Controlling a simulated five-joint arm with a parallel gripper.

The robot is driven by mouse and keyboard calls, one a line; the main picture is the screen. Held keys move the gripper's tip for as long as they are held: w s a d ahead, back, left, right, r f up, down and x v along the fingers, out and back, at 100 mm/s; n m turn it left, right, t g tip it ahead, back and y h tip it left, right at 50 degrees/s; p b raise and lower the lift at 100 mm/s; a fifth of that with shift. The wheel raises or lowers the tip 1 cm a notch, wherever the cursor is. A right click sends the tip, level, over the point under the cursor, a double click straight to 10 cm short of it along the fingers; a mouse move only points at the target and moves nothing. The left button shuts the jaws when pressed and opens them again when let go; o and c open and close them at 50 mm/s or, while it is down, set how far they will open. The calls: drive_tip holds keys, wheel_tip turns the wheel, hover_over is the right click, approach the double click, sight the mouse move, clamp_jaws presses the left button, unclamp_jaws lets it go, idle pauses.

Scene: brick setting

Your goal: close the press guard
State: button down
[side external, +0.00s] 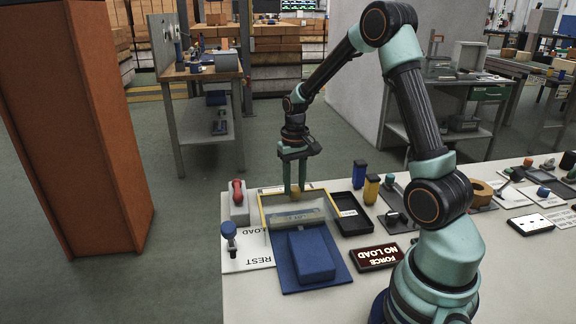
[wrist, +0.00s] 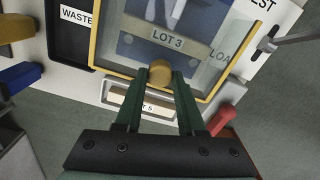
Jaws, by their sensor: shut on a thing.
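The press guard is a clear panel in a yellow frame (side external: 264,212); it also fills the upper middle of the wrist view (wrist: 101,28). A round tan knob (wrist: 160,70) sits at the frame's near edge. My gripper (side external: 295,190) points down, shut on this knob, with one finger on each side in the wrist view (wrist: 159,77). Through the panel I see a "LOT 3" label (wrist: 167,40). A blue block (side external: 311,255) lies on a blue base in front of the guard in the side view. I cannot tell the guard's exact tilt.
A red-handled switch (side external: 237,192) and a blue-knobbed lever (side external: 229,236) stand left of the guard. A black waste tray (side external: 352,226), blue and yellow posts (side external: 371,189) and a "FORCE NO LOAD" display (side external: 376,257) are to the right.

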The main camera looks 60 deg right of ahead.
drive_tip(key=shift+w+d+r, duration=0.1)
drive_tip(key=shift+w+d, duration=0.2)
drive_tip(key=c, duration=0.5)
unclamp_jaws()
drive_tip(key=shift+s+r, duration=0.1)
wheel_tip(320, 180, up, 12)
drive_tip(key=shift+a, duration=0.1)
